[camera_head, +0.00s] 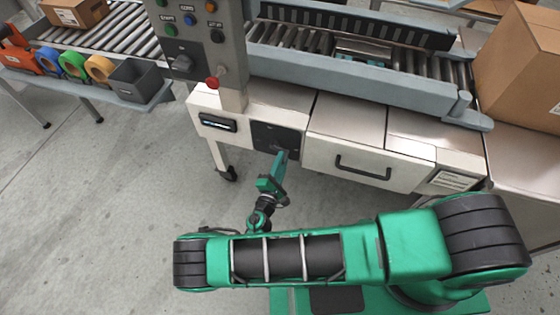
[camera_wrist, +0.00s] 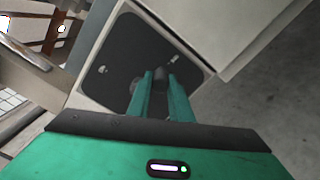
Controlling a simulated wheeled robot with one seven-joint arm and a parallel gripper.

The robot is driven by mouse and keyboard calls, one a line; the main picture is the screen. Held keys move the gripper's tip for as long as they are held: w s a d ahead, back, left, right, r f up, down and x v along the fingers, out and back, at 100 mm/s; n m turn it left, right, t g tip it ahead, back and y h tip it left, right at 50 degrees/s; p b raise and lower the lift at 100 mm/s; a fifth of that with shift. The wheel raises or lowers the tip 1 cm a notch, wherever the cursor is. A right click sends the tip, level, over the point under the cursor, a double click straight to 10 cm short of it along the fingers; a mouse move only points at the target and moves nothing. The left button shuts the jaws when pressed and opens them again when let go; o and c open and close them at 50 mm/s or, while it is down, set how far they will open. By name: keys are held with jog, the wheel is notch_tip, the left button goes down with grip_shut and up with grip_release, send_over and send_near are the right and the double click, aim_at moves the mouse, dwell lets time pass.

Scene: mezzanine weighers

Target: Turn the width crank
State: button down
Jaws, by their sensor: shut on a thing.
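The width crank is mostly hidden by my gripper; its dark plate (camera_head: 268,137) is on the front of the white machine cabinet in the head view. In the wrist view the dark plate (camera_wrist: 118,60) fills the upper middle, and the crank's dark round grip (camera_wrist: 160,75) sits between my two green fingers. My gripper (camera_head: 281,156) reaches up to the plate from below. In the wrist view my gripper (camera_wrist: 161,82) is shut on the crank grip. The rest of the crank is hard to make out.
A drawer with a black handle (camera_head: 363,168) is right of the plate, and a small display (camera_head: 217,123) is left. A control panel (camera_head: 200,45) with a red knob (camera_head: 212,83) stands above. Cardboard boxes (camera_head: 520,65) lie on the conveyor. Floor at left is clear.

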jog(key=shift+s+f, duration=0.1)
jog(key=c, duration=1.6)
grip_release()
jog(key=v, duration=1)
jog(key=shift+s+a, duration=0.15)
jog(key=shift+s, duration=0.15)
